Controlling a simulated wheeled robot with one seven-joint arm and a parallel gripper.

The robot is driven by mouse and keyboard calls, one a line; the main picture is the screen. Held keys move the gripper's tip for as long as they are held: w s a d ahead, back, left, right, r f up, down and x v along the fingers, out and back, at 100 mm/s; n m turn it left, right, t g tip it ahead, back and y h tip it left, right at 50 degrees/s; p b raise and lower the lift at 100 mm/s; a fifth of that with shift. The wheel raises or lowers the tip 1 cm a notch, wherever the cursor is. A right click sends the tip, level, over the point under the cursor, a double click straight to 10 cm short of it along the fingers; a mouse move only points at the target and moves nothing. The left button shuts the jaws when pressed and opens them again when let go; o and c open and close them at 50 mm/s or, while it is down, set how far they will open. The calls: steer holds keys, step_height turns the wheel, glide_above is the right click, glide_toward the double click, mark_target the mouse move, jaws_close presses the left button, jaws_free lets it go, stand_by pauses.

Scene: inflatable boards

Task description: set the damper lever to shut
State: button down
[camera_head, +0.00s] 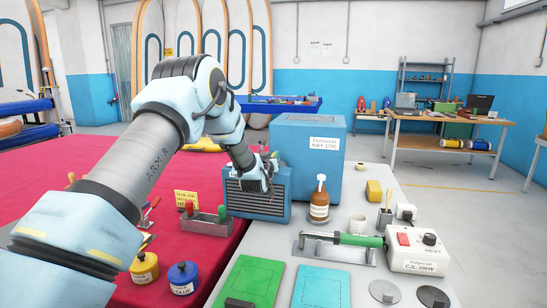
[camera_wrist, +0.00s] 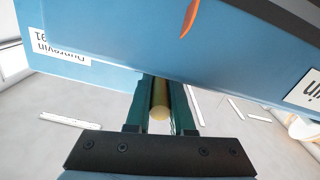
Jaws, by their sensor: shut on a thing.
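The blue box (camera_head: 308,145) with a white label stands on the grey bench, with a dark-slatted blue unit (camera_head: 256,204) at its front left. My gripper (camera_head: 268,170) is at the top of this slatted unit. In the wrist view my two dark green fingers (camera_wrist: 160,92) are shut on the damper lever, whose pale yellow rounded end (camera_wrist: 159,112) shows between them. An orange-red curved mark (camera_wrist: 189,17) is on the blue face beyond the fingers. The rest of the lever is hidden by my fingers and the blue housing, so its setting cannot be read.
A brown bottle (camera_head: 319,206) stands just right of the slatted unit. A green-handled tool (camera_head: 358,240) rests on a metal stand beside a white control box (camera_head: 417,249). Green and cyan boards (camera_head: 322,287) lie in front. A tool holder (camera_head: 206,222) and glue pots (camera_head: 183,278) stand left.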

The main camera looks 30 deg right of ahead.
steer(key=shift+s+d, duration=0.1)
steer(key=shift+s+d+f+n+t+y+b, duration=0.2)
steer(key=shift+n+t+y+b, duration=0.25)
steer(key=shift+b, duration=0.45)
steer(key=shift+s+d+n+t+y+b, duration=0.15)
steer(key=shift+d+n+t+y+b, duration=0.1)
steer(key=shift+n+t+y+b, duration=0.3)
steer(key=shift+s+d+n+t+y+b, duration=0.1)
steer(key=shift+d+n+t+y+b, duration=0.15)
steer(key=shift+n+y+b, duration=0.35)
steer(key=n+y, duration=0.1)
steer(key=t+y, duration=0.1)
steer(key=y, duration=0.1)
steer(key=shift+s+d+r+n+t, duration=0.15)
steer(key=shift+d+r+n+t, duration=0.1)
steer(key=shift+d+n, duration=0.15)
steer(key=shift+d+n+t+y, duration=0.25)
steer(key=shift+n+y, duration=0.35)
steer(key=shift+y, duration=0.45)
steer(key=shift+d+n+t+y, duration=0.2)
steer(key=shift+n+y, duration=0.4)
steer(key=shift+y, duration=0.45)
steer(key=c, duration=0.8)
jaws_free()
